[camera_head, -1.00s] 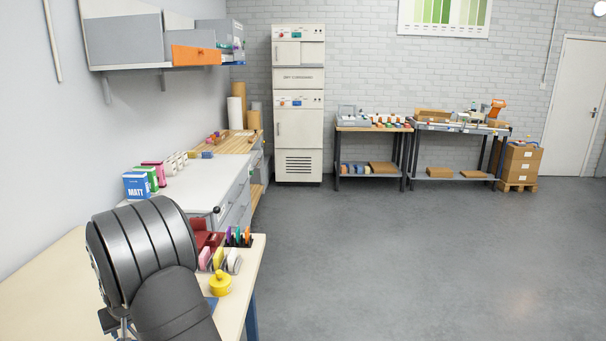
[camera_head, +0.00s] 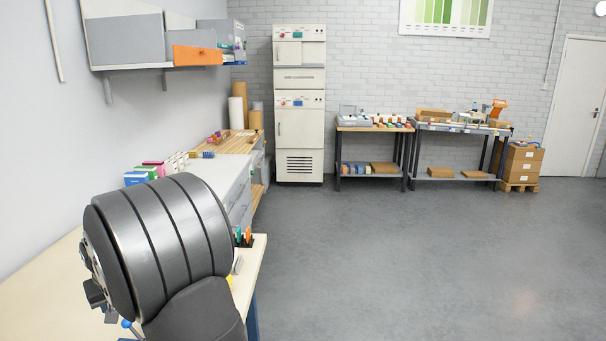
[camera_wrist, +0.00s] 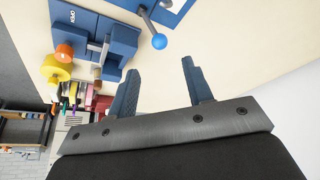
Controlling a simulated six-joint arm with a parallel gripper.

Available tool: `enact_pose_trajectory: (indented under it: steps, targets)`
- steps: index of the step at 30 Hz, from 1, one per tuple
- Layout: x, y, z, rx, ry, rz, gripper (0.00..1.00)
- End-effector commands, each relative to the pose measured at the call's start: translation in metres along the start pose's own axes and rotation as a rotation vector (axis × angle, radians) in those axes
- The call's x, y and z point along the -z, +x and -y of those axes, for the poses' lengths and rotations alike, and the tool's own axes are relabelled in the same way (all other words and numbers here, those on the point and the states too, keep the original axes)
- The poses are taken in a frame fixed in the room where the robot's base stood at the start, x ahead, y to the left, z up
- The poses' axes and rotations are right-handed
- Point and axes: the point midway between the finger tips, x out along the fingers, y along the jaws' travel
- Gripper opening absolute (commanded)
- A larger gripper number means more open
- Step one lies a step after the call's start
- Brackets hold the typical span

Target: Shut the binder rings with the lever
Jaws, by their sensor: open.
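The lever shows in the wrist view as a metal rod ending in a round blue knob (camera_wrist: 159,41). The knob also shows low in the head view (camera_head: 126,323), at the edge of my arm. The rod runs up to metal parts on a blue-edged white piece (camera_wrist: 176,12), cut off by the top edge; it seems to be the binder. I cannot tell how the rings stand. My gripper (camera_wrist: 160,66) is open and empty. Its fingers point toward the knob, which lies just beyond the tips, between their lines, apart from them.
A blue block-like holder with a lettered label (camera_wrist: 88,30) stands left of the lever in the wrist view, beside an orange round part (camera_wrist: 64,52) and a yellow pot (camera_wrist: 54,70). The cream tabletop (camera_wrist: 240,45) is bare on the right.

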Motion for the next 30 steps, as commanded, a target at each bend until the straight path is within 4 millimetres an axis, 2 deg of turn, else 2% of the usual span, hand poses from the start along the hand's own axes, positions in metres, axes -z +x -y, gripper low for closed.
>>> enact_pose_trajectory:
  steps: [10, 17, 21, 23, 26, 30]
  targets:
    - [0.000, -0.004, 0.000, 0.000, 0.000, 0.000, 0.45]
    - [0.000, -0.003, 0.000, 0.000, 0.000, 0.000, 0.00]
    - [-0.001, -0.001, -0.004, -0.010, -0.029, -0.012, 0.00]
    - [-0.001, 0.004, -0.010, -0.026, -0.081, -0.036, 0.00]
    - [-0.001, 0.014, -0.026, -0.077, -0.251, -0.109, 0.00]
    - [-0.003, 0.029, -0.046, -0.170, -0.621, -0.239, 0.00]
